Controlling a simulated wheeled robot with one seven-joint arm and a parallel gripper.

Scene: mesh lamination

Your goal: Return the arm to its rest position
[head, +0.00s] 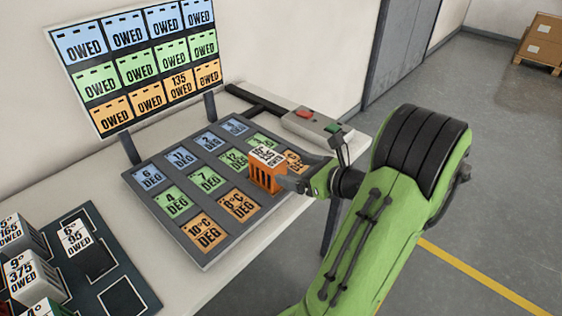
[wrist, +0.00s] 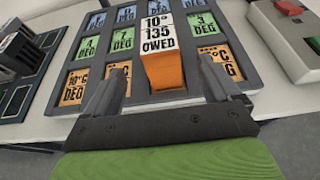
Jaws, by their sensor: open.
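My gripper (head: 292,181) is open and empty at the near edge of the tilted grey panel (head: 205,265). Its two fingers also show in the wrist view (wrist: 158,90), spread apart. An orange block (head: 265,178) with a white top stands on the panel's orange row, just ahead of the fingertips. In the wrist view the block (wrist: 162,70) reads "10° 135 OWED" and lies in line with the gap between the fingers. Whether a finger touches it is hard to tell. My green arm comes in from the lower right in the head view.
An upright board (head: 140,60) of OWED cards stands behind the panel. A control box (head: 310,125) with red and green buttons sits at the back right of the table. A dark tray (head: 125,298) with several blocks is at the left. Open floor (head: 490,180) lies right.

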